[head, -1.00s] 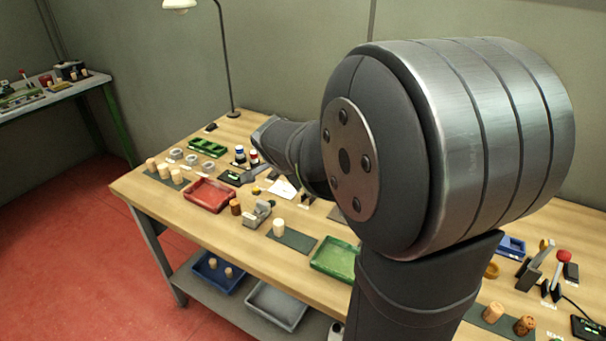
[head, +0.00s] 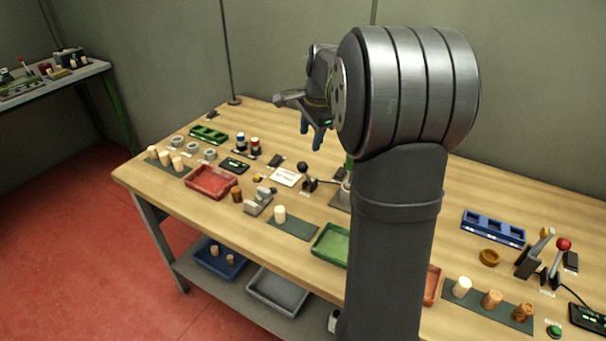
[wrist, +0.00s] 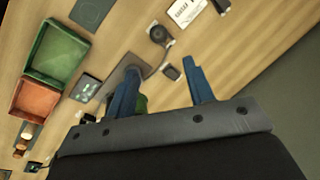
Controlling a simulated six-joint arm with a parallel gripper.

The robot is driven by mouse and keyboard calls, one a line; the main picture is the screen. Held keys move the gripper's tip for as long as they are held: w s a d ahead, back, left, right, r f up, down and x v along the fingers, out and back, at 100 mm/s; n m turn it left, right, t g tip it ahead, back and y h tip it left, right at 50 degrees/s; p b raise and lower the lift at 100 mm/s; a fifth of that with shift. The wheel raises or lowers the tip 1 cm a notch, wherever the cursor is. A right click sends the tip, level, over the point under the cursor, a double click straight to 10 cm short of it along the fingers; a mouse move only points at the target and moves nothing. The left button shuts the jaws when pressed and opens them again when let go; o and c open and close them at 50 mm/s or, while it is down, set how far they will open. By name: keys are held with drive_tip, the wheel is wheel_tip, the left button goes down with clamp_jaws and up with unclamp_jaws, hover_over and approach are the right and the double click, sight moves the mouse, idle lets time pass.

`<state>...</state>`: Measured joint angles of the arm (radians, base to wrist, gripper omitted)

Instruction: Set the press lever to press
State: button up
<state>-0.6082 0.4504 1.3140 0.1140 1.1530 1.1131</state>
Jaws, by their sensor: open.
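A lever with a black ball knob (head: 302,168) stands near the middle of the bench, left of my arm. It also shows from above in the wrist view as a dark round knob (wrist: 157,36). A second lever with a red knob (head: 563,245) stands at the right end. No readable label tells which is the press lever. My gripper (head: 312,138) is open, with blue fingers pointing down, above the back of the bench. In the wrist view, my gripper (wrist: 164,88) has nothing gripped. A green part (wrist: 141,103) shows beyond the left finger, partly hidden.
A green tray (head: 317,245) and a red tray (head: 190,182) lie along the front. A white card (head: 285,183) lies left of the black-knob lever. A blue rack (head: 464,226) stands at the right. My arm hides part of the middle bench.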

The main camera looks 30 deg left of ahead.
sight(306, 174)
drive_tip(key=x, duration=1.6)
drive_tip(key=shift+a+f, duration=0.1)
drive_tip(key=shift+f, duration=0.3)
